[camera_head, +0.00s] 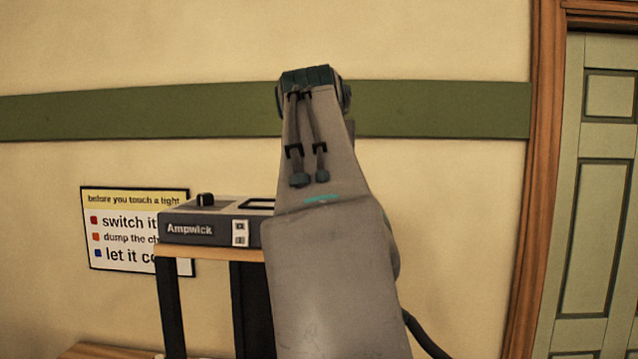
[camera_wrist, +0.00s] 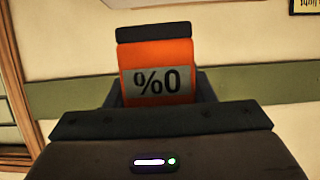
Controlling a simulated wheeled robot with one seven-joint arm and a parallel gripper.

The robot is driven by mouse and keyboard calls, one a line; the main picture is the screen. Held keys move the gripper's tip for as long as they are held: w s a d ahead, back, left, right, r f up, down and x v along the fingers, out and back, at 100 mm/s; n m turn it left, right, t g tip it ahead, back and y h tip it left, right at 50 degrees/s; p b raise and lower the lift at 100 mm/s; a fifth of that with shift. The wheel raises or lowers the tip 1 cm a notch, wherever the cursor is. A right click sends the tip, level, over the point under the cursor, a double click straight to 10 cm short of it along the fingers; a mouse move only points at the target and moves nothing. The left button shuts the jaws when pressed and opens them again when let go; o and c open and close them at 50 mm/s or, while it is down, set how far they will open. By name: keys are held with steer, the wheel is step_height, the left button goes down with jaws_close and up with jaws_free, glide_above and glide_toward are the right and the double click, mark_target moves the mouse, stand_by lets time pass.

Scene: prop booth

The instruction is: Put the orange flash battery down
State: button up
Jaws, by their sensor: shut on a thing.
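The orange flash battery (camera_wrist: 157,58) has a black end and a grey label whose characters read upside down in the wrist view. My gripper (camera_wrist: 158,92) is shut on the battery, which stands out from between the dark jaws against the wall. In the head view my grey arm fills the middle, and it hides the gripper and the battery there.
A grey unit marked "Ampwick" (camera_head: 188,230) sits on a wood-topped stand (camera_head: 205,252) with dark legs, left of my arm and partly hidden by it. A sign (camera_head: 100,232) hangs on the wall behind. A green door (camera_head: 600,190) with a wooden frame (camera_head: 535,180) is at right.

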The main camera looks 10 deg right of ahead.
steer(key=shift+a+f, duration=0.25)
steer(key=shift+a, duration=0.25)
steer(key=shift+d+f, duration=0.2)
steer(key=shift+f, duration=1.7)
steer(key=shift+f+b, duration=0.25)
steer(key=shift+b, duration=0.15)
steer(key=o, duration=1.2)
steer(key=shift+r, duration=0.1)
steer(key=shift+s+r, duration=0.1)
steer(key=shift+r, duration=0.05)
steer(key=b+v, duration=0.4)
steer(key=v, duration=0.8)
steer(key=shift+b, duration=0.4)
